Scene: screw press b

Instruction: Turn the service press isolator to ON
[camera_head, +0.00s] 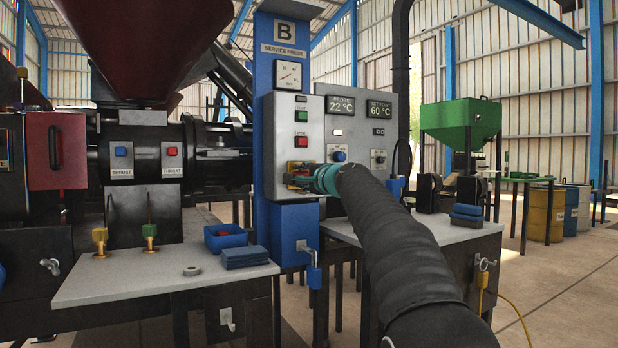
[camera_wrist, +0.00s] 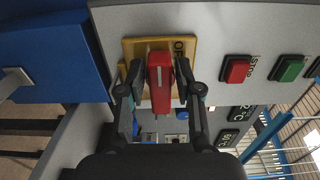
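The isolator is a red handle (camera_wrist: 160,82) on a yellow plate (camera_wrist: 131,47), seen in the wrist view. An "O" mark shows at the plate's upper right. The handle lies along the picture's vertical and hides part of the plate. My gripper (camera_wrist: 160,72) has its two dark fingers on either side of the handle, close to it. I cannot tell whether both touch it.
A red stop button (camera_wrist: 236,70) and a green button (camera_wrist: 288,68) sit beside the plate. A blue knob (camera_head: 339,156) is on the adjoining panel. A grey worktop (camera_head: 130,278) with a blue bin (camera_head: 225,238) stands lower left. A second bench (camera_head: 470,232) is at right.

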